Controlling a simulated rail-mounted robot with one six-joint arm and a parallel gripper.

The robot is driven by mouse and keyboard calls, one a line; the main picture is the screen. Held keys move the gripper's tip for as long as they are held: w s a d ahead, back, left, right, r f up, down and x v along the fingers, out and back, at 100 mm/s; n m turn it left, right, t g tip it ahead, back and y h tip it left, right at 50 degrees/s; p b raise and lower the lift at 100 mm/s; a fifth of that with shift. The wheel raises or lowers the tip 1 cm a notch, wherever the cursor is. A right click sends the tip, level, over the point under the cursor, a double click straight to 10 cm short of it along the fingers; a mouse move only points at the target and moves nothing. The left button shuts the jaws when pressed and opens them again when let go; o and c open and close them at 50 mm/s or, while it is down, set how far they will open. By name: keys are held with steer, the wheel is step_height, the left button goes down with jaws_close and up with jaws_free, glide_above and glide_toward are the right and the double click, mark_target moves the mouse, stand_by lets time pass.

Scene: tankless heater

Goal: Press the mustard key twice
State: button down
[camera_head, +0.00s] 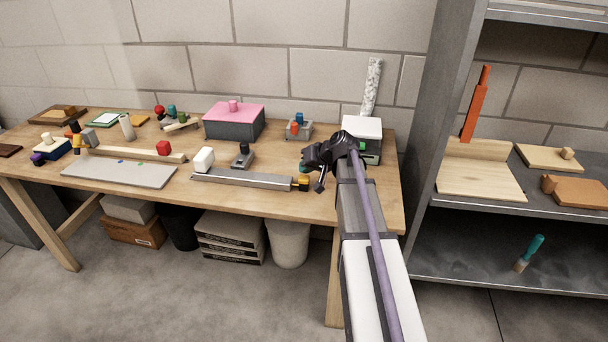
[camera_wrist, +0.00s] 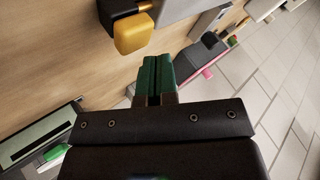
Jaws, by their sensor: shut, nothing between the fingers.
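The mustard key (camera_head: 303,184) is a small yellow block on a dark base at the right end of the long grey bar on the workbench. In the wrist view the mustard key (camera_wrist: 133,33) is a rounded yellow block just beyond my fingertips, slightly left of them. My gripper (camera_head: 303,167) is above the right part of the bench, close to the key. Its green fingers (camera_wrist: 155,78) are shut together with nothing between them. A gap shows between the fingertips and the key in the wrist view; I cannot tell their height above it.
A white-topped box (camera_head: 362,132) with a green part stands beside my gripper at the right. The long grey bar (camera_head: 240,180), a grey box with a pink lid (camera_head: 234,122) and several small items occupy the workbench (camera_head: 225,203). A grey shelf (camera_head: 470,205) stands to the right.

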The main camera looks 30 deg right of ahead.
mark_target(306, 177)
steer(key=shift+r, duration=0.15)
step_height(306, 177, up, 5)
steer(key=p, duration=0.5)
steer(key=shift+r, duration=0.1)
stand_by(0.7)
steer(key=s+a+f+n+g+h+p, duration=0.1)
steer(key=s+a+n+g+h+p, duration=0.2)
steer(key=s+a+g, duration=0.5)
steer(key=s+a+h+p, duration=0.1)
steer(key=s+a, duration=1.1)
steer(key=s, duration=0.4)
steer(key=shift+a+f, duration=0.25)
steer(key=shift+a, duration=0.1)
